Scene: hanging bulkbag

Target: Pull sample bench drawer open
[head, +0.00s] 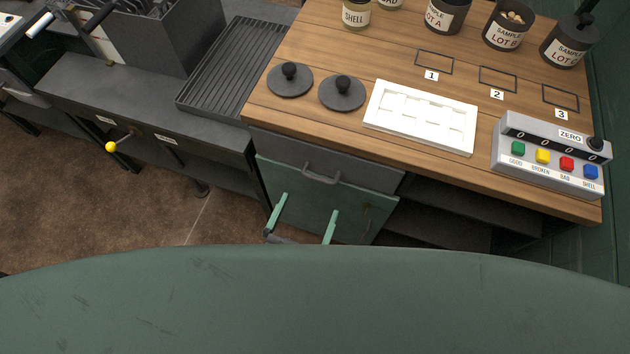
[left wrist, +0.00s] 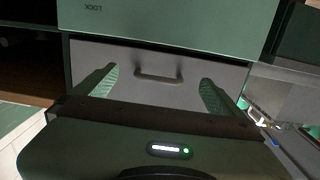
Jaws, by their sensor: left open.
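The sample bench drawer (head: 275,146) has a dark grey front just under the wooden bench top and looks shut. Its bar handle (head: 321,178) is in the middle of the front. My left gripper (head: 310,204) is open and empty, in front of the bench and just below the handle in the head view. In the left wrist view the drawer front (left wrist: 135,55) fills the middle, and the handle (left wrist: 158,77) lies between the two spread green fingers (left wrist: 158,84), apart from both. My right gripper is not in view.
A green cupboard door (head: 348,208) is below the drawer, with open dark shelves (head: 450,215) to its right. The wooden bench top (head: 330,55) carries two black lids (head: 342,92), a white tray (head: 372,112), a button box (head: 550,158) and several jars. My green body fills the front.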

